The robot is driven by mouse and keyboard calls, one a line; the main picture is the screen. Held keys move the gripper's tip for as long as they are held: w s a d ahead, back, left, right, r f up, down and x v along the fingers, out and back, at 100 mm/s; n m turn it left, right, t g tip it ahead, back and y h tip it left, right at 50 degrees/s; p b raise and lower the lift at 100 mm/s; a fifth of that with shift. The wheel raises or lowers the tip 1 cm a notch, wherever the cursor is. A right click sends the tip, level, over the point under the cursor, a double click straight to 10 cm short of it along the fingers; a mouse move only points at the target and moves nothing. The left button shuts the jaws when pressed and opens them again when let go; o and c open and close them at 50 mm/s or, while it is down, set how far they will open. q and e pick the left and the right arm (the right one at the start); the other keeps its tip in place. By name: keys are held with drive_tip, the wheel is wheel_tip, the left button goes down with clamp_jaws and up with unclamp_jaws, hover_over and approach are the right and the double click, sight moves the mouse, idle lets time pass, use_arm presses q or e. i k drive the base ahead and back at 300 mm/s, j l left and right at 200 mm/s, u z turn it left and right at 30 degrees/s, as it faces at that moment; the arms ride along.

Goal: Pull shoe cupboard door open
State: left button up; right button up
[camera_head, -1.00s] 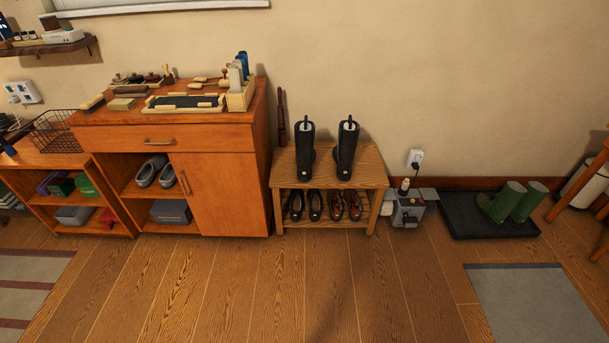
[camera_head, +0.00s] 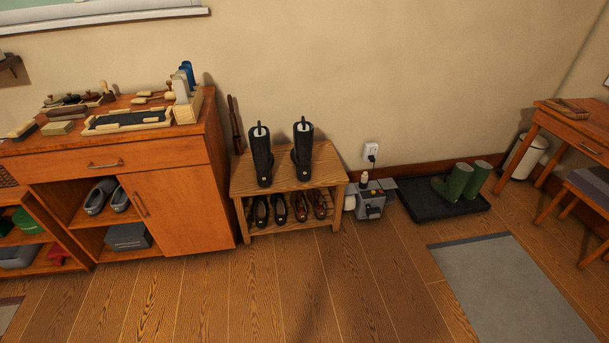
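The wooden shoe cupboard (camera_head: 110,151) stands against the wall at the left. Its door (camera_head: 183,210) is on the right side of its front and looks closed. A vertical bar handle (camera_head: 141,204) sits near the door's left edge. To the left of the door, open shelves hold grey shoes (camera_head: 101,196) and a dark grey box (camera_head: 128,237). A drawer (camera_head: 105,160) with a horizontal handle is above and looks shut. Neither of my grippers is in view.
A slatted bench (camera_head: 243,180) with black boots on top and shoes below stands right of the cupboard. Further right are a grey device (camera_head: 370,205), a black tray (camera_head: 420,205) with green boots, and a desk (camera_head: 580,130). The wood floor (camera_head: 270,300) before the cupboard is clear.

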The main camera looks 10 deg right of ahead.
sight(181, 207)
drive_tip(key=i+j, duration=0.3)
drive_tip(key=i, duration=0.2)
drive_tip(key=i+j+u, duration=0.1)
drive_tip(key=i+j, duration=0.2)
drive_tip(key=i, duration=0.15)
drive_tip(key=i+j, duration=0.3)
drive_tip(key=i, duration=0.2)
drive_tip(key=i+j, duration=0.25)
drive_tip(key=i, duration=0.25)
drive_tip(key=k+j+u, duration=0.05)
